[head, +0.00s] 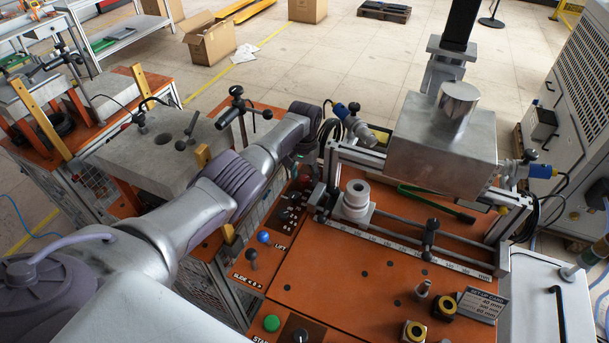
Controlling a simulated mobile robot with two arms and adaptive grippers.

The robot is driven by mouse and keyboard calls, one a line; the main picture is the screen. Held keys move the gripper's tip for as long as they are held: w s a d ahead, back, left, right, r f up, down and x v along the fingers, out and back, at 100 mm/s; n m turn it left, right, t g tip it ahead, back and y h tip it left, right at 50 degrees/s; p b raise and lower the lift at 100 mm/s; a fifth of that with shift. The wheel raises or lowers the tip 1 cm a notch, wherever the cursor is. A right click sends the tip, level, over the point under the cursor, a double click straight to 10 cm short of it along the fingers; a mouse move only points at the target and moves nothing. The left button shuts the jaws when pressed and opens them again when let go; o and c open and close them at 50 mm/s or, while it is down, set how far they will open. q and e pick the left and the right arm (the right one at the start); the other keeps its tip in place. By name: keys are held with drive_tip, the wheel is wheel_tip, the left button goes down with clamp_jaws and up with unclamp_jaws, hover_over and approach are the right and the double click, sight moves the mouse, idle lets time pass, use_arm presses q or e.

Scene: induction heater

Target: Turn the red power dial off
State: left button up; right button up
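My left arm reaches from the lower left across to the orange machine top. My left gripper (306,147) is at its far end, beside the left side of the frame on the machine. It is small, dark and partly hidden by my wrist, so its fingers do not show clearly. A small red spot (305,179), perhaps the red power dial, shows on the control strip just below the gripper. Its pointer is too small to read, and I cannot tell whether the gripper touches it. My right gripper is not in view.
The control strip holds a blue button (264,237), a green button (271,323) and black levers. A metal box (440,145) stands over the rail frame at right. A grey block (160,150) lies left of my arm. Brass fittings (442,306) sit at the front right.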

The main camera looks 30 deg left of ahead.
sight(305, 178)
use_arm(q)
drive_tip(key=shift+r, duration=0.1)
wheel_tip(305, 178, up, 12)
idle(0.5)
drive_tip(key=shift+f, duration=0.2)
